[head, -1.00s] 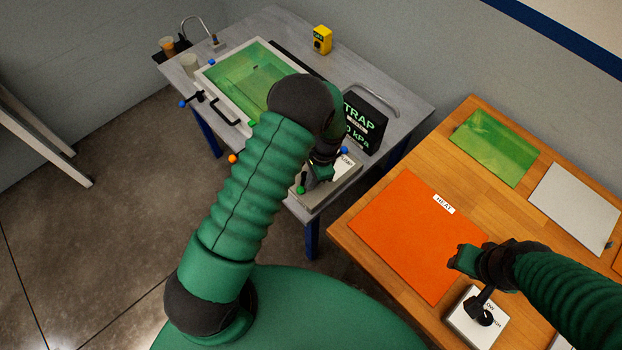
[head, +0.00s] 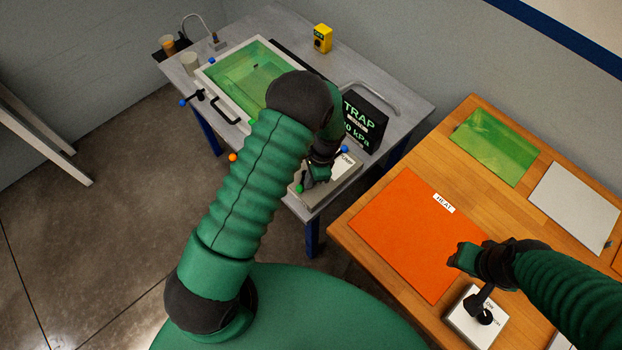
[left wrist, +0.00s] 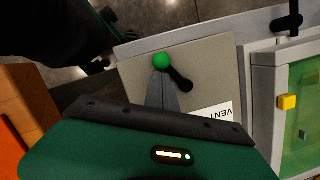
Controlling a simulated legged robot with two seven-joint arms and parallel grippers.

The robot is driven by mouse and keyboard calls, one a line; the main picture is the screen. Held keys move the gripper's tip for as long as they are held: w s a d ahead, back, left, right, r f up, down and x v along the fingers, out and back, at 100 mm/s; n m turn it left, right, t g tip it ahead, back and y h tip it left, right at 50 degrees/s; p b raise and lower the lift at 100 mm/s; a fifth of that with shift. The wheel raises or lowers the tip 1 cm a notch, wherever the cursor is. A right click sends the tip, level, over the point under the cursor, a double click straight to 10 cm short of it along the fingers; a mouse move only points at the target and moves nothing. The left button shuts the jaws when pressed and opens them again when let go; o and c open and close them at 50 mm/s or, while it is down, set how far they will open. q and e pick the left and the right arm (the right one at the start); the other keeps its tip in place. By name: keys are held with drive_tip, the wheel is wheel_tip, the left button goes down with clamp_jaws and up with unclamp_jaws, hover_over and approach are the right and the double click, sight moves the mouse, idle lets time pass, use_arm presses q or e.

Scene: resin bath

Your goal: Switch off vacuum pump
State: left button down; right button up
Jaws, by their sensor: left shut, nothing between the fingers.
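My left gripper (head: 308,184) is over a pale box (head: 340,176) on the front of the grey bench. In the left wrist view the fingers (left wrist: 162,78) are shut with nothing between them, their tips at a green ball knob (left wrist: 162,60). I cannot tell if they touch it. A short black lever (left wrist: 182,84) runs beside the knob, and a label on the box (left wrist: 135,85) reads VENT. A black TRAP display (head: 362,122) behind shows kPa. No pump is clearly labelled. My right gripper (head: 460,258) hangs above the wooden table; its finger gap is unclear.
A white-framed bath with green inside (head: 211,80) and a yellow device (head: 322,38) are on the grey bench. The wooden table (head: 400,190) holds an orange HEAT mat (head: 400,235), a green sheet (head: 495,148) and a white box with a black lever (head: 462,322).

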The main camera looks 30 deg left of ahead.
use_arm(q)
drive_tip(key=m, duration=0.1)
drive_tip(key=s+a+m+p, duration=0.1)
drive_tip(key=m, duration=0.1)
drive_tip(key=shift+r+t, duration=0.1)
drive_tip(key=shift+t, duration=0.2)
drive_tip(key=m, duration=0.1)
drive_tip(key=a+m, duration=0.1)
drive_tip(key=m, duration=0.1)
drive_tip(key=shift+s+t+y+p, duration=0.15)
drive_tip(key=shift+t+y+p, duration=0.15)
drive_tip(key=shift+p, duration=0.05)
drive_tip(key=m, duration=0.2)
drive_tip(key=a+m, duration=0.1)
drive_tip(key=m, duration=0.1)
drive_tip(key=a+m+t+p, duration=0.1)
drive_tip(key=shift+a+m, duration=0.1)
drive_tip(key=shift+m, duration=0.3)
drive_tip(key=shift+a, duration=0.3)
